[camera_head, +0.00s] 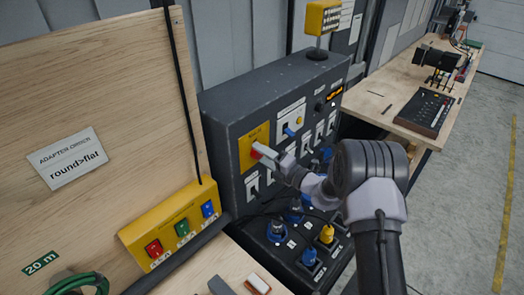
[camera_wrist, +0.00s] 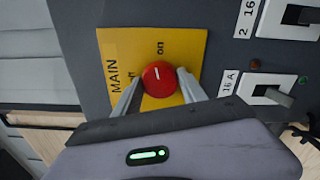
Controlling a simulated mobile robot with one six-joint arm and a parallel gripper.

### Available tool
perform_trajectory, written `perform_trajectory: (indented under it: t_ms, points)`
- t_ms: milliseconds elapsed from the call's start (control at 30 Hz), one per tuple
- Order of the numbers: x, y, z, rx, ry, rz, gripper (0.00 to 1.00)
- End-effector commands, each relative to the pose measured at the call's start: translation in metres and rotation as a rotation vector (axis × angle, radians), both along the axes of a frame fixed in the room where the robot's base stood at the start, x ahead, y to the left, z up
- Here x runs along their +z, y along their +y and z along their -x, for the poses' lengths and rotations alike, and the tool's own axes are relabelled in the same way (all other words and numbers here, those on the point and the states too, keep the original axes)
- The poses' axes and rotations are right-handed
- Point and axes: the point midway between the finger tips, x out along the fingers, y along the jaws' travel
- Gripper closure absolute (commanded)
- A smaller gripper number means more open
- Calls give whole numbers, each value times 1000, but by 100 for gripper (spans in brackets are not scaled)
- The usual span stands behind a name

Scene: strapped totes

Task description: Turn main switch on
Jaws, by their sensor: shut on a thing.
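The main switch is a round red knob (camera_wrist: 158,79) on a yellow plate (camera_wrist: 184,50) marked MAIN, with "on" printed on it and another label partly hidden. In the head view the yellow plate (camera_head: 247,141) is on the left of the dark panel's front. My gripper (camera_wrist: 157,88) has one finger on each side of the knob and is shut on it. It also shows at the knob in the head view (camera_head: 265,153). The knob bears a short white mark; I cannot tell for certain which label it points to.
Other switches (camera_wrist: 268,92) sit close to the right of the plate in the wrist view. Blue and yellow plugs with cables (camera_head: 326,234) crowd the lower part of the dark box (camera_head: 225,115). A wooden bench (camera_head: 385,90) stands behind at right.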

Motion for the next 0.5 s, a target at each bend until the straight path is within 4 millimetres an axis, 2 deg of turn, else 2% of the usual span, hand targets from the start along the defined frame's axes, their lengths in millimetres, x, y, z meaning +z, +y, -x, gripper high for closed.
perform_trajectory:
  t_ms: [500]
  points:
    - [0,0,0,-1,187,-146,92]
